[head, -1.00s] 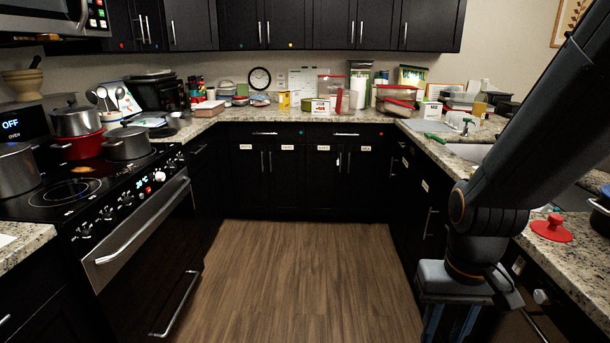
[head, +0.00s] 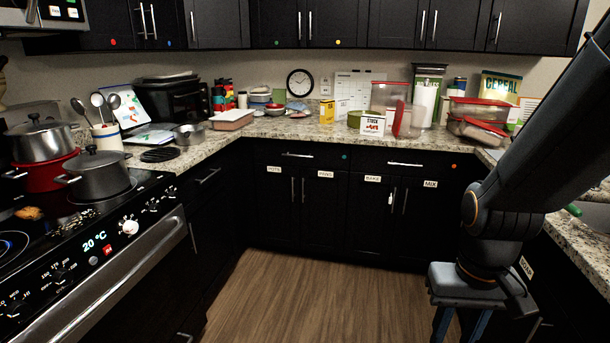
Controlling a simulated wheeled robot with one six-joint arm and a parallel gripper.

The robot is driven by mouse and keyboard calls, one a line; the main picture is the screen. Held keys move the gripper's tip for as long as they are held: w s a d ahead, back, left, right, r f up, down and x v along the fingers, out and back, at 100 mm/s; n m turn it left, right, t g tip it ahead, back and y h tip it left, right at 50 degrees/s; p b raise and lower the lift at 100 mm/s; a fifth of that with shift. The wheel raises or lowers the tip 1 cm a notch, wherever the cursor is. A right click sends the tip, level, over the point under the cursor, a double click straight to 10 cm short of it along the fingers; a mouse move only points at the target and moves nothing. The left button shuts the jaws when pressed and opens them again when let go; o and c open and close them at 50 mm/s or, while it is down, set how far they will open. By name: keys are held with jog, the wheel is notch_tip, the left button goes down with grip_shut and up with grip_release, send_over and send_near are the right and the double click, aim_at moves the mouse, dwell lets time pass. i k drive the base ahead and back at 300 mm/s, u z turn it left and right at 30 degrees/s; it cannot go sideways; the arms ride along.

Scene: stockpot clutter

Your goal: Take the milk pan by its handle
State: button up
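A small steel pan (head: 188,134), which looks like the milk pan, stands on the back left counter just past the stove. Its handle is hard to make out at this size. My gripper (head: 456,326) hangs pointing down at the lower right, far from the pan. Its two fingers are apart with nothing seen between them, and their tips are cut off by the picture's bottom edge.
A lidded grey pot (head: 100,177) stands on the stove (head: 130,205), beside a steel pot (head: 40,140) stacked on a red pot (head: 45,175). A utensil crock (head: 107,137) and a black trivet (head: 160,155) are near the pan. The wooden floor (head: 300,305) is clear.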

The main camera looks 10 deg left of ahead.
aim_at(186, 135)
jog(key=u, duration=0.65)
jog(key=i, duration=1.75)
jog(key=u, duration=0.75)
